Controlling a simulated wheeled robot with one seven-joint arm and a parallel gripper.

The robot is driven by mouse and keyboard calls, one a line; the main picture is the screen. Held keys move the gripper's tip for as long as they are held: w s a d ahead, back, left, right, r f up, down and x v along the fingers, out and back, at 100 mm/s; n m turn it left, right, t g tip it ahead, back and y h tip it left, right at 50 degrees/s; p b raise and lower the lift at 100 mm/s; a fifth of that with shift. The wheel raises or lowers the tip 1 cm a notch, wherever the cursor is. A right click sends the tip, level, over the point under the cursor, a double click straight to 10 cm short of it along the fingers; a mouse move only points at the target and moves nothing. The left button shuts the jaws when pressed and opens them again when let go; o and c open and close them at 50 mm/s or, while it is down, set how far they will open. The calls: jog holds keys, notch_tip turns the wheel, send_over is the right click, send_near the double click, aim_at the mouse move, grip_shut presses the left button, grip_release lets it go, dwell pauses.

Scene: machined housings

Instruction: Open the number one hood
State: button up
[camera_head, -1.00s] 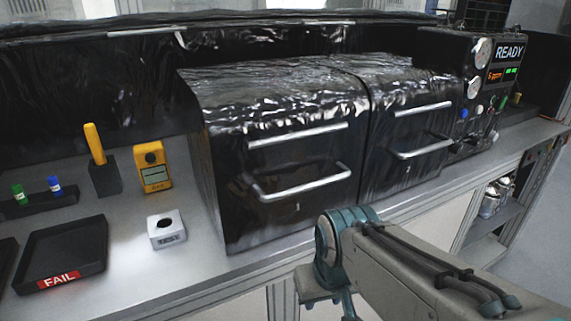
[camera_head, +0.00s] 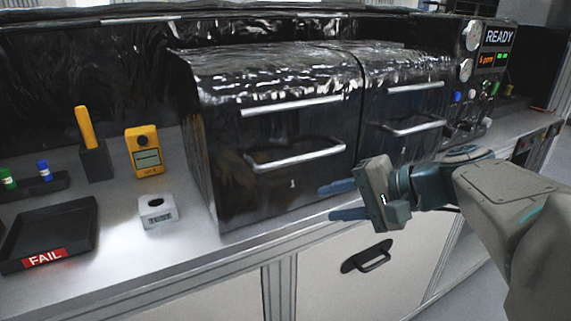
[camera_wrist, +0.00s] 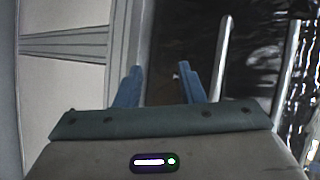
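The number one hood (camera_head: 285,190) is a black glossy box on the bench, marked "1" on its front. Its front looks closed. It has a silver bar handle (camera_head: 297,158) low on the front and a flat silver strip above it. My gripper (camera_head: 336,200) is in front of the hood's lower right, apart from the handle, with blue fingers spread and nothing between them. In the wrist view the fingers (camera_wrist: 160,85) are open, and the handle bar (camera_wrist: 223,60) is to their upper right. A second black hood (camera_head: 405,110) stands right beside it.
A control panel with a READY sign (camera_head: 499,37) stands at the right. On the left are a FAIL tray (camera_head: 75,218), a yellow meter (camera_head: 144,152), a small white block (camera_head: 157,211) and a vial rack (camera_head: 35,190). A cabinet door with a dark handle (camera_head: 367,257) is below the bench.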

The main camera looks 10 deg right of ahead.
aim_at(310, 157)
jog(key=w+d+r+m+t+y+b, duration=0.1)
jog(key=d+r+m+t, duration=0.1)
jog(key=d+r+t, duration=0.3)
jog(key=shift+g, duration=0.4)
jog(key=x, duration=0.9)
jog(key=r+x, duration=0.1)
jog(key=x, duration=0.3)
jog(key=shift+w+p, duration=0.3)
jog(key=shift+p, duration=0.1)
